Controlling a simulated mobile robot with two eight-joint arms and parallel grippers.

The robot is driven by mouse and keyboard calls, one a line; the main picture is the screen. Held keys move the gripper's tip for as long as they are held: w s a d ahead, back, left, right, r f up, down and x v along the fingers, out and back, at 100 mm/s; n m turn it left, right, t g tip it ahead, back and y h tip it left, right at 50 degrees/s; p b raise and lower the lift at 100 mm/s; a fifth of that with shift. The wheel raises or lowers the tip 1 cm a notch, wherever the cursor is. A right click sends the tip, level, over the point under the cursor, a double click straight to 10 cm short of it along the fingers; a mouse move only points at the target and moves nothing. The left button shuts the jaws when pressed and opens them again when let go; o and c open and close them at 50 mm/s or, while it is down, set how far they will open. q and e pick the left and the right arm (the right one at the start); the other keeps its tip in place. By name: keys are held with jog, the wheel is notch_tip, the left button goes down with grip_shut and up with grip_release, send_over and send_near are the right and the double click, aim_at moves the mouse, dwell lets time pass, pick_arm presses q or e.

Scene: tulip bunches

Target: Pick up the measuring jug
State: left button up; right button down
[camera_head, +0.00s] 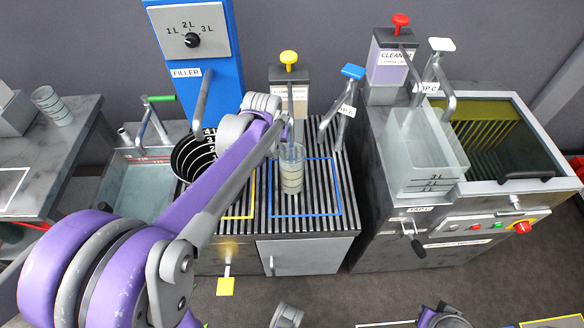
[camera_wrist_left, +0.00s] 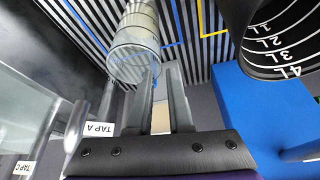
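A clear cylindrical measuring jug (camera_head: 291,178) with several level bands stands upright on the slatted drain top, inside the blue outline. It also shows in the left wrist view (camera_wrist_left: 134,40), just beyond the left fingertips. My left arm reaches across from the lower left, and its gripper is at the jug's upper part, mostly hidden in the head view. In the left wrist view my left gripper (camera_wrist_left: 162,75) has its fingers apart with no object seen between them. One fingertip overlaps the jug's rim; I cannot tell whether they touch.
A black bucket (camera_head: 190,158) with litre marks stands left of the jug, beside the blue filler (camera_head: 217,75). Taps, including the blue-handled one (camera_head: 352,72), rise behind. A clear litre-marked tank (camera_head: 425,155) is at right. Another clear banded vessel (camera_head: 52,106) stands on the left table.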

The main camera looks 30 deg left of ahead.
pick_arm(q)
jog(key=x, duration=0.4)
jog(key=shift+w+d+f, duration=0.1)
jog(key=shift+w, duration=0.1)
grip_shut()
dwell(1.2)
